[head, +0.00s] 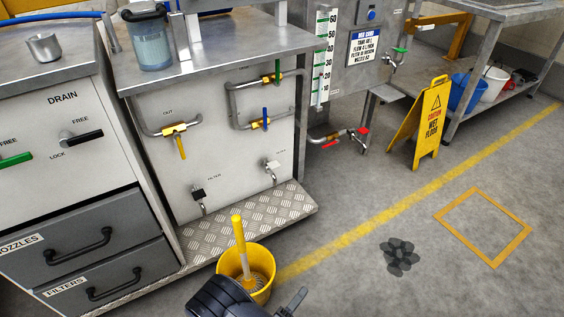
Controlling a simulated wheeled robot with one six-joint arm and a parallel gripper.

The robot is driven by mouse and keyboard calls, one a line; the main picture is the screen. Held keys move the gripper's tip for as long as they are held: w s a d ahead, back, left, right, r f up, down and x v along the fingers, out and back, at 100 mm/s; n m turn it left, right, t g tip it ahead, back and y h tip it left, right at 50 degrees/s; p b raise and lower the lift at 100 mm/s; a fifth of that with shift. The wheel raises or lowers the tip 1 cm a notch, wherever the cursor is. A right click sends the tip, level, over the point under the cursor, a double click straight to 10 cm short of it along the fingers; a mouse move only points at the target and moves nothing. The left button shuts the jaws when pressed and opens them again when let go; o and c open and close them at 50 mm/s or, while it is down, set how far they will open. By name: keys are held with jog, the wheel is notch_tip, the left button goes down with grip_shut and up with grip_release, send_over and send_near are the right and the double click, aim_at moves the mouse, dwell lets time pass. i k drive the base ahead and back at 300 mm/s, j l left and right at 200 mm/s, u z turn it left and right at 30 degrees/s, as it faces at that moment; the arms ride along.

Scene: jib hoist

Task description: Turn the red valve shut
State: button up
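A short pipe with a brass valve body (330,138) comes out low at the right of the white panel. A small red lever (330,144) hangs slanted at this body. At the pipe's right end is a metal tap (362,143) with a red handle (362,131) on top. Both red parts are small, and I cannot tell from here whether either is open or shut. My gripper (280,304) is at the bottom edge, partly cut off, in front of the yellow bucket and well away from both red parts. Its opening is not clear; I see nothing held.
A yellow bucket (262,262) with a yellow-handled brush stands by the tread-plate step (245,222). Yellow (181,147), blue (265,113) and green (278,70) levers sit on the panel pipes. A wet-floor sign (422,120) stands at right. Floor in front is mostly clear, with a dark stain (399,255).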

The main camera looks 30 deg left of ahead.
aim_at(329, 145)
jog(key=i+l+u, duration=0.1)
jog(key=i+u, duration=0.3)
jog(key=i, duration=0.15)
jog(key=i+l+u, duration=0.2)
jog(key=i+u, duration=0.25)
jog(key=i+l, duration=0.25)
jog(key=i, duration=0.15)
jog(key=i+l, duration=0.3)
jog(key=i, duration=0.15)
jog(key=i+l, duration=0.25)
jog(key=i, duration=0.15)
